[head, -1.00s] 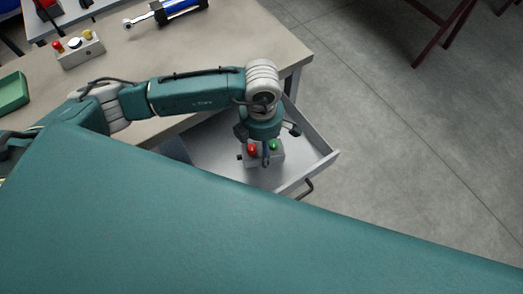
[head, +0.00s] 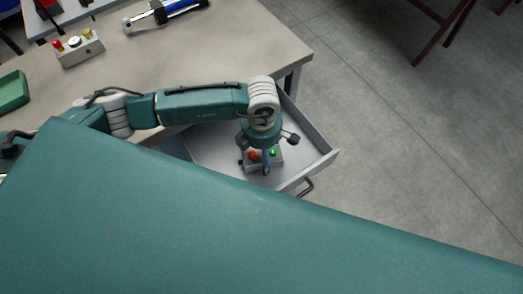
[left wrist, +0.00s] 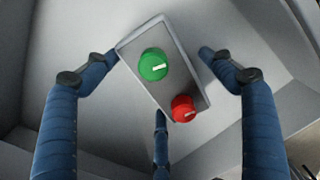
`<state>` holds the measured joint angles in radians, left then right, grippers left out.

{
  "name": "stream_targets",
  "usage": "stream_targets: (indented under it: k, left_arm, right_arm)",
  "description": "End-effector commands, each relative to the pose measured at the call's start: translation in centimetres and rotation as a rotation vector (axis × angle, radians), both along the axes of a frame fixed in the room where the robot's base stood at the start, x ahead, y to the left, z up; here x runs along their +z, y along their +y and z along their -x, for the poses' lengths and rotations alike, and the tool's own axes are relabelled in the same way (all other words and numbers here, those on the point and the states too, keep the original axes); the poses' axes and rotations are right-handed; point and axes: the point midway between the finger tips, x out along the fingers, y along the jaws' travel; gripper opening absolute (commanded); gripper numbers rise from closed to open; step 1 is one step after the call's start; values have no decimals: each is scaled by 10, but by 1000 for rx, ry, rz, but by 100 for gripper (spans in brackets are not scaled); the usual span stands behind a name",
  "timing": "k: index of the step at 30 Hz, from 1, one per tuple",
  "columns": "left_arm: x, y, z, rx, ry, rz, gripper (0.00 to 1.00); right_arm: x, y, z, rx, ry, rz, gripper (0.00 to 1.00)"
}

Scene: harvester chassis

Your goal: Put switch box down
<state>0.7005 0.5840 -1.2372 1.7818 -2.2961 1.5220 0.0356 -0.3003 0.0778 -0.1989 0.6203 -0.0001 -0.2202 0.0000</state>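The switch box is a small grey box with a red and a green knob. In the head view the switch box (head: 275,165) is inside the open drawer (head: 318,140). My left gripper (head: 264,160) is directly above and around it, pointing down. In the left wrist view the switch box (left wrist: 185,65) lies tilted across the picture over the drawer floor. The three blue fingers of my left gripper (left wrist: 160,75) are spread around it. The right fingertip stands apart from the box; the left and lower ones are close to its edges. My right gripper is out of view.
The drawer hangs out from a workbench (head: 240,40). On the bench are another box with knobs (head: 79,50), a blue and silver tool (head: 165,14) and a green tray (head: 12,90). Drawer walls surround the gripper closely. Open floor (head: 400,140) lies to the right.

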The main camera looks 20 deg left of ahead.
Motion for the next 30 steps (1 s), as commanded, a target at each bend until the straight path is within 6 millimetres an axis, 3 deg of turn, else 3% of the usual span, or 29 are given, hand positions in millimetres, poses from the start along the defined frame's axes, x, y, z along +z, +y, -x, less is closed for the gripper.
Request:
stream_targets:
  k: [11, 24, 30]
  left_arm:
    - [13, 0, -2, 1, -3, 2, 82]
    - [101, 0, -1, -1, -4, 0, 82]
    - [121, 0, -1, 1, 0, 1, 82]
  right_arm:
    - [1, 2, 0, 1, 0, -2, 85]
    - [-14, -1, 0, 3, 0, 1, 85]
    - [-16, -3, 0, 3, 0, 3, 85]
